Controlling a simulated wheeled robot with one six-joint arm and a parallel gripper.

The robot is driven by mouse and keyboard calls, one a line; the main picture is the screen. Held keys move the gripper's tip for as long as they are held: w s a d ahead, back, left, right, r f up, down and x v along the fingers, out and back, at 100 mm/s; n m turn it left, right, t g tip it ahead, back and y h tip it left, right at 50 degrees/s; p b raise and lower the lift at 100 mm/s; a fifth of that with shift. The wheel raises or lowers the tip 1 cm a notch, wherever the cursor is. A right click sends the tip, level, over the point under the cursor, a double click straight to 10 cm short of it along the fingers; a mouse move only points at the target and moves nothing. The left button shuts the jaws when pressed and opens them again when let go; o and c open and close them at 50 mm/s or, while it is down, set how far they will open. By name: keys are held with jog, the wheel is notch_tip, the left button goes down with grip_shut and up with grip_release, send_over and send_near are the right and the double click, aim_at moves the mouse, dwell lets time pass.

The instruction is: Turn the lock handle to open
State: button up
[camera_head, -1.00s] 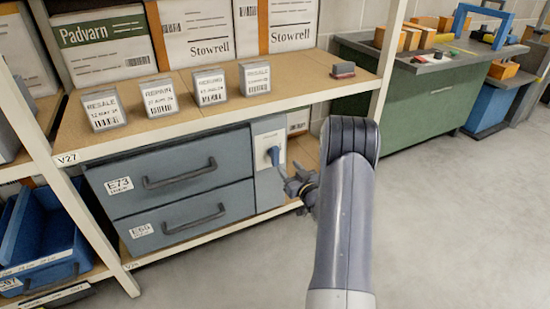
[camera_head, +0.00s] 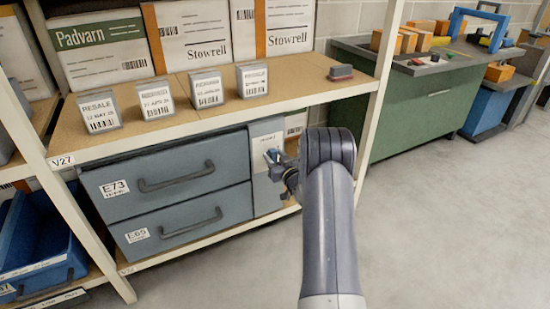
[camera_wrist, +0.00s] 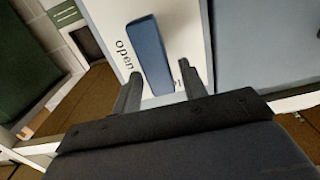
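The lock handle (camera_wrist: 150,55) is a blue bar on a white plate (camera_wrist: 112,18) in the wrist view. Its lower end lies between my two fingertips, with a gap visible on each side. The word "open" is printed left of the handle; another word is mostly hidden behind my right finger. My gripper (camera_wrist: 160,72) is open. In the head view, my gripper (camera_head: 284,166) is at the lock panel (camera_head: 268,130), right of the drawers, and covers part of the blue handle (camera_head: 271,155).
Two grey-blue drawers, E73 (camera_head: 130,186) and E65 (camera_head: 137,235), sit left of the lock panel. Above them, a wooden shelf (camera_head: 280,88) holds small labelled boxes. A white rack post (camera_head: 376,95) stands to the right. The floor at right is clear.

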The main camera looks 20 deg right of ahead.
jog(key=c, duration=0.8)
jog(key=shift+c, duration=0.2)
jog(key=shift+d+m, duration=0.1)
jog(key=shift+m, duration=0.3)
jog(key=shift+d+f+m+p, duration=0.3)
jog(key=shift+f+m+p, duration=0.1)
jog(key=shift+m, duration=2.45)
jog(key=shift+d+f+m+p, duration=0.3)
jog(key=shift+m+p, duration=0.1)
jog(key=shift+m, duration=2.5)
jog(key=shift+d+f+m+p, duration=0.3)
jog(key=shift+m+p, duration=0.1)
jog(key=shift+m, duration=2.45)
